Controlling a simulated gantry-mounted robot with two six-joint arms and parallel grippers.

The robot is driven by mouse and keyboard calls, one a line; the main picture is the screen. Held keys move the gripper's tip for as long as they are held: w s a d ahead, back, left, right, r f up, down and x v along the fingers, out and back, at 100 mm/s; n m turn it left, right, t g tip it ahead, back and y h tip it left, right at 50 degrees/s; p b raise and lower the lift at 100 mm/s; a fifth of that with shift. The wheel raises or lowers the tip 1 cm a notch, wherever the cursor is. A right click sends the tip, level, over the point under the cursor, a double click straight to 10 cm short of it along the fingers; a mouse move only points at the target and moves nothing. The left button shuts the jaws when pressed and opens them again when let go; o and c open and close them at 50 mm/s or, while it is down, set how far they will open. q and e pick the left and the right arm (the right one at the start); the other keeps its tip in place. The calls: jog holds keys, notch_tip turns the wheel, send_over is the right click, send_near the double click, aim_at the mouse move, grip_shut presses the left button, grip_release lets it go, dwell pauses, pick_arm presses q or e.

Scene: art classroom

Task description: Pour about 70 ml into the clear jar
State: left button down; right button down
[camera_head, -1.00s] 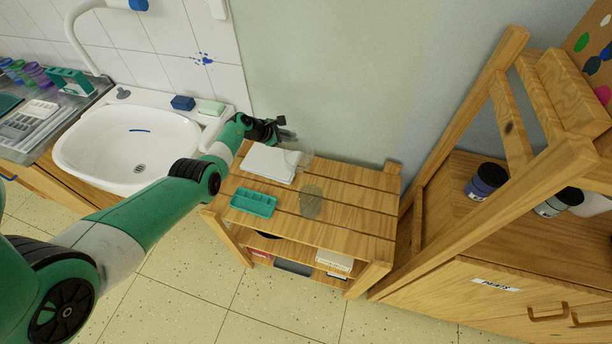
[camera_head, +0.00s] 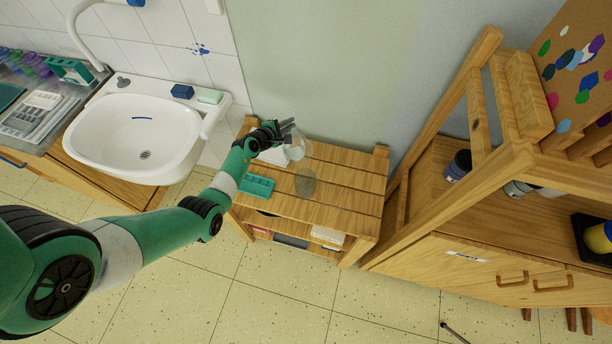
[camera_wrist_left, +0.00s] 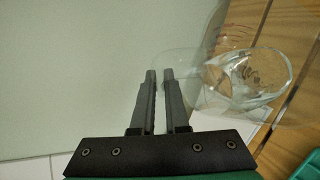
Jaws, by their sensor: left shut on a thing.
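My left gripper (camera_head: 288,129) is shut on a clear glass vessel (camera_head: 295,149) above the slatted wooden shelf unit. In the left wrist view the fingertips (camera_wrist_left: 160,73) are close together at the near side of the vessel (camera_wrist_left: 262,82), which looks tilted. I cannot tell how much liquid it holds. The clear jar (camera_head: 306,183) stands on the shelf top, just below and right of the held vessel in the head view, apart from it. Its contents are hard to make out. My right gripper is not in view.
A teal paint tray (camera_head: 257,186) lies left of the jar, with white paper (camera_head: 273,157) behind it. The shelf top (camera_head: 345,190) is bare to the right. A sink (camera_head: 130,140) is on the left and a wooden cabinet (camera_head: 440,235) on the right.

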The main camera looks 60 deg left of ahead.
aim_at(292, 126)
pick_arm(q)
jog(key=shift+d+r+m+y, duration=0.4)
jog(key=shift+d+r, duration=0.15)
jog(key=shift+r, duration=0.3)
jog(key=shift+s+d+r+t+y, duration=0.1)
jog(key=shift+d+r+t+y, duration=0.2)
jog(key=shift+d+r+t, duration=0.2)
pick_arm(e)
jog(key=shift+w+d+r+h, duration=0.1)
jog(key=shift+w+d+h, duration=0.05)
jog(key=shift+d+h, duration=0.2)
pick_arm(q)
jog(key=shift+s+d+r+m, duration=0.1)
jog(key=shift+d+r+m, duration=0.3)
jog(key=shift+d+m, duration=0.1)
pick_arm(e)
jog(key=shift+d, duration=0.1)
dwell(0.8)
pick_arm(q)
jog(key=shift+d+r+y, duration=0.1)
jog(key=shift+d+y, duration=0.05)
jog(key=shift+y, duration=0.25)
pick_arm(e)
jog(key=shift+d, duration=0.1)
